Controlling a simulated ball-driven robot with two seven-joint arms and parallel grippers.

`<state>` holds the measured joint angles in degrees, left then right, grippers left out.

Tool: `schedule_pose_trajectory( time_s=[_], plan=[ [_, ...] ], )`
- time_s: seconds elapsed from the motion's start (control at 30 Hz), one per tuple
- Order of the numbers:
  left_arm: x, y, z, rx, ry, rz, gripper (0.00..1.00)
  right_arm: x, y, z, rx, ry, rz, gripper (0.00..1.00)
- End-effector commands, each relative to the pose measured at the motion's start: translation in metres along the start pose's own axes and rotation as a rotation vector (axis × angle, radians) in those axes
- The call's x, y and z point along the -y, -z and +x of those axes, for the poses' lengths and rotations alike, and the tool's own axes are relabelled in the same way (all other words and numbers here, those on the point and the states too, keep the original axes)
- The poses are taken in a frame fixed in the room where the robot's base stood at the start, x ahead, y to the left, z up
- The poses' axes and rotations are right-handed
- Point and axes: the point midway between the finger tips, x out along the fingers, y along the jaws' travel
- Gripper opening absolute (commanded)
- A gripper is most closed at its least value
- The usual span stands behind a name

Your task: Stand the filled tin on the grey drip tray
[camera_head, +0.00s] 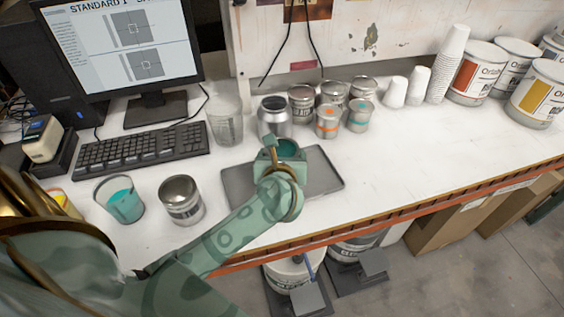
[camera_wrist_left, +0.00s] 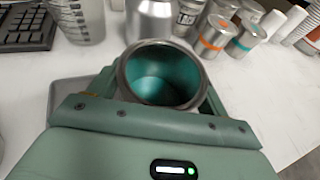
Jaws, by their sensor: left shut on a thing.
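My left gripper (camera_head: 282,150) is shut on a metal tin (camera_wrist_left: 163,75) that is teal inside. In the head view the tin's teal inside (camera_head: 288,149) shows between the fingers. In the wrist view its rim faces up, close to upright. The grey drip tray (camera_head: 325,178) lies flat on the white bench, under and around the gripper, and a piece of it shows in the wrist view (camera_wrist_left: 68,92). The gripper and my arm hide the tin's base, so I cannot tell whether it touches the tray. My right gripper is in neither view.
A silver can (camera_head: 274,118), small tins (camera_head: 327,121) and a clear beaker (camera_head: 226,124) stand behind the tray. An empty tin (camera_head: 181,201) and a cup of teal paint (camera_head: 121,199) stand to the left. The bench right of the tray is clear.

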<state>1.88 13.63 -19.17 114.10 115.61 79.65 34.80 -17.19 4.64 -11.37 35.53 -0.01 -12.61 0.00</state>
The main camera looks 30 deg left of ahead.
Motion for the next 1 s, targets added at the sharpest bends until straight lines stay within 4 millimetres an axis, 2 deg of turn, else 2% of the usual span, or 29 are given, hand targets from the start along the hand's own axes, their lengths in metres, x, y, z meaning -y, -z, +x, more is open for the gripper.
schedule_pose_trajectory(
  time_s=[0.03,0.1,0.5,0.53,0.6,0.9,1.0],
  plan=[
    [-0.001,0.01,0.004,-0.001,-0.001,0.005,0.5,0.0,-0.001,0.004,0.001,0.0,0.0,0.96],
    [-0.001,0.015,0.006,0.0,-0.001,0.003,0.5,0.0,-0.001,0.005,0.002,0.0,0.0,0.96],
    [-0.001,0.02,0.008,0.0,0.0,0.001,0.5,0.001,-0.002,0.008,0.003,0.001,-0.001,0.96],
    [-0.001,0.02,0.008,-0.001,-0.001,0.001,0.83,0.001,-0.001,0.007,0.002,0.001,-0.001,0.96],
    [-0.001,0.02,0.007,0.0,-0.001,0.001,0.99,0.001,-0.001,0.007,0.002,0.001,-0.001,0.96],
    [-0.001,0.017,0.006,0.0,0.0,0.001,0.99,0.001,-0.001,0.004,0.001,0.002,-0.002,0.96],
    [0.0,0.016,-0.003,-0.001,0.002,0.0,0.99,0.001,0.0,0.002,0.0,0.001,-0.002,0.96]
  ],
)
